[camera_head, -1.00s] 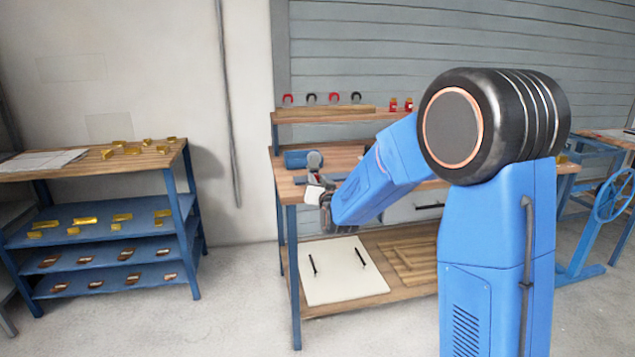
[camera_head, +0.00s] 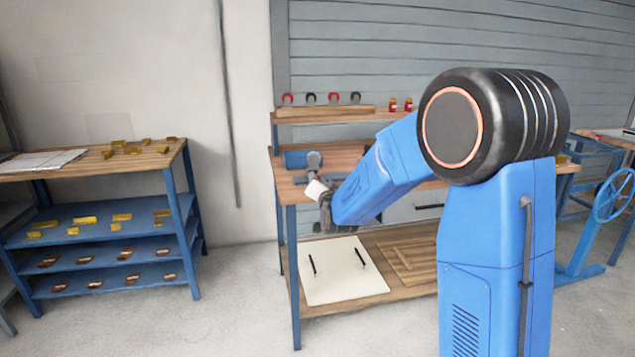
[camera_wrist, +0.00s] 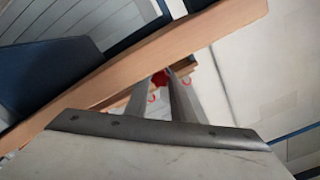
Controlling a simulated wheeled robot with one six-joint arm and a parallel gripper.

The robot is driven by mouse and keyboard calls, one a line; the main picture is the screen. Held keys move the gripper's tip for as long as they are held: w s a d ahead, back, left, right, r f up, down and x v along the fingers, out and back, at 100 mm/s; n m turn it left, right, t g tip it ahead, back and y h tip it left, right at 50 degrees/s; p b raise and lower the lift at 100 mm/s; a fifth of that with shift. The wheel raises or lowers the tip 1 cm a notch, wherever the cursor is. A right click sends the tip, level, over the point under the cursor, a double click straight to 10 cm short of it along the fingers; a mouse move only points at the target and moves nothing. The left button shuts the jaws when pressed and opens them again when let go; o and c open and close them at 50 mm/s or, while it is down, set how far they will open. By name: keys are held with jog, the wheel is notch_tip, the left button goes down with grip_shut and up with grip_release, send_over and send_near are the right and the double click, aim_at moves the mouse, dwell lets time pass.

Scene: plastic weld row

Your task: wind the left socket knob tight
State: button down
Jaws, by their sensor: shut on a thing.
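My gripper (camera_wrist: 163,82) shows in the wrist view with its two fingers close together at the tips. A small red knob (camera_wrist: 160,77) shows at the fingertips, and the gripper is shut on it. The fingers cover much of the knob, so its seating in the socket cannot be seen. In the head view my wrist is at the left end of the wooden workbench (camera_head: 345,160). The knob and fingertips cannot be made out there.
A blue box-like unit (camera_head: 296,159) stands on the bench by my wrist. A raised back shelf (camera_head: 330,118) carries several red and black rings and small red items. A pale board (camera_head: 345,285) lies on the lower shelf. A blue rack (camera_head: 110,215) with yellow parts stands left, with clear floor between.

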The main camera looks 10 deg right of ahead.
jog(key=c, duration=1.5)
grip_release()
jog(key=shift+f, duration=0.1)
jog(key=n, duration=0.2)
jog(key=shift+n, duration=0.4)
jog(key=n, duration=0.5)
jog(key=shift+s+d+f+n+g+y, duration=0.2)
jog(key=shift+s+f+g, duration=0.55)
jog(key=shift+s, duration=4.1)
jog(key=shift+s+d+f+g+y, duration=0.3)
jog(key=shift+s+g, duration=0.9)
jog(key=shift+s, duration=3.7)
jog(key=shift+s+d+f+n+g+y, duration=0.1)
jog(key=shift+s+d+f+g, duration=0.6)
jog(key=shift+s, duration=4.15)
